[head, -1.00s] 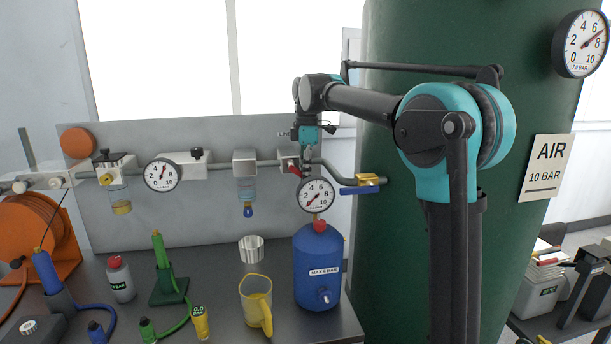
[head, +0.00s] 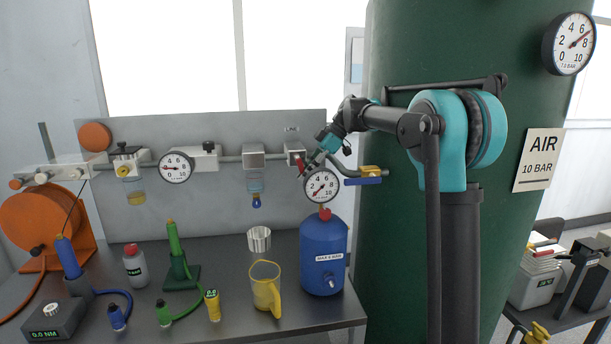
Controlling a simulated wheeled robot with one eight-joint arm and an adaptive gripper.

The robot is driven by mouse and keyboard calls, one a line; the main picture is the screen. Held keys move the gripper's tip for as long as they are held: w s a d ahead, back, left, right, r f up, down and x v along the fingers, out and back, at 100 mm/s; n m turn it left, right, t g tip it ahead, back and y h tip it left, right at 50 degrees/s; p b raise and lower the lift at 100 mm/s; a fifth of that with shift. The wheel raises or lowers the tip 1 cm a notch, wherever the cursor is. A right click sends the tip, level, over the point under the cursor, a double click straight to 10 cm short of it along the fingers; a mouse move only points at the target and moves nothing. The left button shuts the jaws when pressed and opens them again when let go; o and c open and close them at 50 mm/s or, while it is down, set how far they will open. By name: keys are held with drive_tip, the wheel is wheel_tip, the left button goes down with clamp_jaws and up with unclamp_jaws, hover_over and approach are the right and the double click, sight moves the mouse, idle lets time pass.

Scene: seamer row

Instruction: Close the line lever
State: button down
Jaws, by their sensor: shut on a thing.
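A line of fittings runs along the grey back panel. Near its right end a light valve block (head: 294,148) carries a red lever (head: 300,164). My gripper (head: 307,169) comes in tilted from the upper right and its fingertips are at the red lever, shut on it. The fingers partly hide the lever, so its exact angle is hard to read. Further right, a brass valve (head: 372,171) has a blue lever (head: 362,181) lying level, apart from my gripper.
A gauge (head: 321,186) on the blue tank (head: 323,255) sits just below my gripper. A line gauge (head: 175,167) hangs further left. A yellow jug (head: 265,288), a metal cup (head: 259,239) and green tools stand on the bench. A large green tank (head: 420,60) is behind my arm.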

idle(0.4)
drive_tip(key=c, duration=1.8)
unclamp_jaws()
drive_tip(key=shift+c, duration=0.2)
drive_tip(key=shift+r, duration=0.1)
wheel_tip(320, 180, up, 10)
drive_tip(key=shift+f, duration=0.1)
